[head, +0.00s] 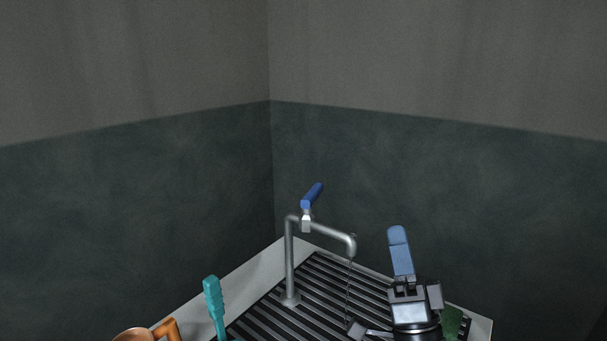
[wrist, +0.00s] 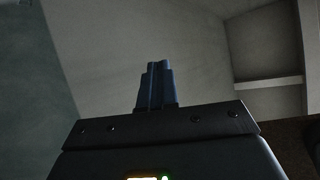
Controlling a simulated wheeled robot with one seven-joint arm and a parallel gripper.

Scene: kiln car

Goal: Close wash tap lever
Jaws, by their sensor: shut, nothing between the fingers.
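The metal wash tap (head: 290,262) stands on a slatted drain surface, its spout bending to the right. Its blue lever (head: 313,195) sits on top, tilted up to the right. A thin line like a trickle of water (head: 349,290) hangs below the spout. My gripper (head: 398,232) is to the right of the spout, pointing up, with its blue fingers together and empty. It is apart from the tap and its tips are lower in the picture than the lever. In the wrist view my gripper (wrist: 158,68) is also shut, and the tap is not seen.
The slatted drain (head: 318,300) has a pale rim (head: 258,268) and sits in a wall corner. A teal-handled tool (head: 213,297) stands at the front left, beside an orange mug (head: 170,330) cut off by the picture's edge. A dark green object (head: 453,321) lies right of my gripper.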

